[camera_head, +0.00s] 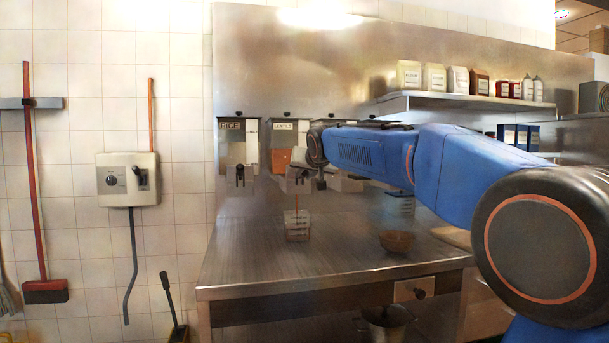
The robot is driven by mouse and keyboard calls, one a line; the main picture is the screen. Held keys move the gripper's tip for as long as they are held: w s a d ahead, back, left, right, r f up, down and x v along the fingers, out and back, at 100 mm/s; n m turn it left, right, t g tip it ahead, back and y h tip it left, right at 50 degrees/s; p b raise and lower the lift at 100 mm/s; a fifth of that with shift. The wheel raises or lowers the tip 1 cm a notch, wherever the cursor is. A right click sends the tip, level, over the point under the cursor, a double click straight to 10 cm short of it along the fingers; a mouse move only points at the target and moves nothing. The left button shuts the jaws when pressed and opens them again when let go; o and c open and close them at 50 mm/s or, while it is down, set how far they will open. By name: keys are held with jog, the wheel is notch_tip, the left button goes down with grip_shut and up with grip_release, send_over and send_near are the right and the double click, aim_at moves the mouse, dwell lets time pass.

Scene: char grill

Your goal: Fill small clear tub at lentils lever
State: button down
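The small clear tub (298,233) stands upright on the steel counter, below the lentils dispenser (281,158), whose window shows orange contents. A thin vertical streak (296,203) shows between the spout and the tub, with some reddish colour in the tub; I cannot tell its fill level. The lentils lever and spout (297,181) stick out at the dispenser's base. My blue arm reaches in from the right, its dark wrist in front of the dispensers. My gripper (321,180) is small and dark beside the lentils spout; its fingers and any contact with the lever are unclear.
The rice dispenser (238,150) is to the left; other dispensers are partly behind my arm. A brown bowl (397,241) sits on the counter (260,273) to the right of the tub. A clear container (400,203) stands behind it. The counter's front left is free.

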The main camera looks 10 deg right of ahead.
jog(key=shift+w+r+g, duration=0.25)
jog(key=shift+r+g, duration=0.25)
jog(key=shift+g, duration=0.25)
jog(key=shift+w+r+g, duration=0.2)
jog(key=shift+r+g, duration=0.3)
jog(key=shift+g, duration=0.25)
jog(key=c, duration=1.6)
grip_release()
jog(key=shift+o, duration=0.2)
jog(key=v, duration=1.7)
jog(key=shift+s, duration=0.15)
jog(key=shift+r, duration=0.15)
jog(key=s+d+f+g, duration=0.2)
jog(key=s+f, duration=1.1)
jog(key=f, duration=0.4)
jog(key=s+d+f+n+g, duration=0.1)
jog(key=s+d+f+g, duration=0.1)
jog(key=s+f, duration=1.2)
jog(key=s+d+f+n+g, duration=0.1)
jog(key=s+d+f, duration=0.1)
jog(key=s+f, duration=1.2)
notch_tip(320, 180, down, 7)
jog(key=shift+d+f+g, duration=0.15)
jog(key=shift+d+g, duration=0.1)
jog(key=shift+g, duration=0.15)
